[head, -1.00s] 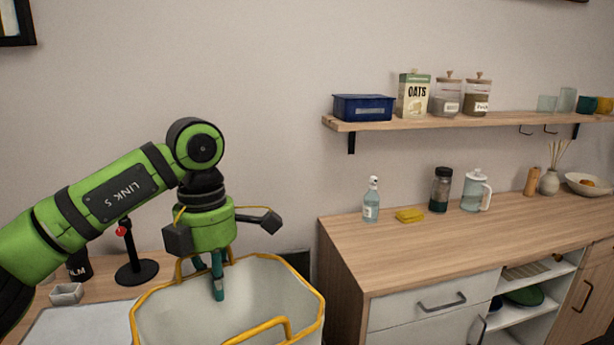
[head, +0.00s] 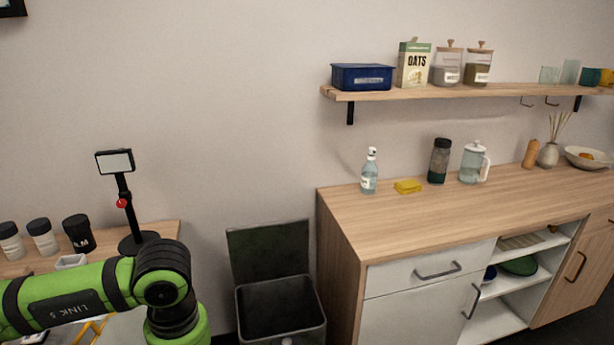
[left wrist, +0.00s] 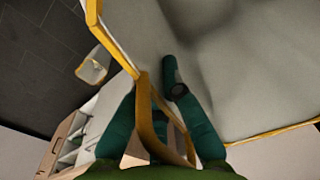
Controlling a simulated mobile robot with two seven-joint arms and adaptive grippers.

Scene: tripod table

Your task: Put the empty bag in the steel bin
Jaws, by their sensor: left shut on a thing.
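The bag is pale grey with a yellow rim and handles. In the left wrist view the bag (left wrist: 245,65) fills the upper right. My left gripper (left wrist: 155,112) has teal fingers shut around its yellow handle (left wrist: 147,115). In the head view only a yellow bit of the bag (head: 95,328) shows at the lower left, beside my green arm; the gripper itself is below the picture. The steel bin (head: 283,312) stands on the floor, right of my arm and left of the cabinet. Its dark lid (head: 268,252) is up against the wall. My right gripper is not in view.
The wooden cabinet (head: 345,255) borders the bin on the right. A wall shelf (head: 440,93) is high above it.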

